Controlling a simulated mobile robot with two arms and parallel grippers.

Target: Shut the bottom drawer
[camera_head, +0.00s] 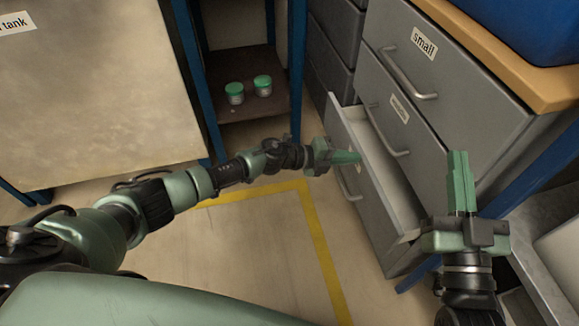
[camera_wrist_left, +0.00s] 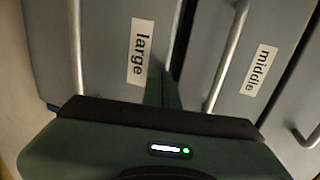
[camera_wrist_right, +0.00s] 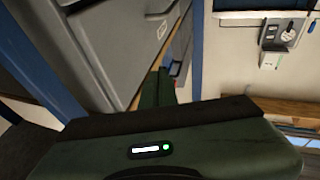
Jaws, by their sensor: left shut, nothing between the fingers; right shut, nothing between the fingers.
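The bottom drawer (camera_head: 373,196) stands pulled out from the grey cabinet, its light interior visible from above. Its front, with a bar handle (camera_head: 349,186), faces left in the head view. In the left wrist view this front carries the label "large" (camera_wrist_left: 141,52) and an upright bar handle (camera_wrist_left: 77,50). My left gripper (camera_head: 347,158) is shut and empty, its fingertips at the drawer front beside the label; I cannot tell whether they touch it. My right gripper (camera_head: 461,168) is shut and empty, in front of the cabinet's right side and apart from the handles.
The middle drawer (camera_head: 400,113) and the "small" top drawer (camera_head: 424,70) are closed above. A wooden worktop (camera_head: 500,65) and blue frame legs (camera_head: 540,165) edge the right. Two green-lidded jars (camera_head: 249,89) stand on a shelf. Yellow-lined floor (camera_head: 265,240) is clear.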

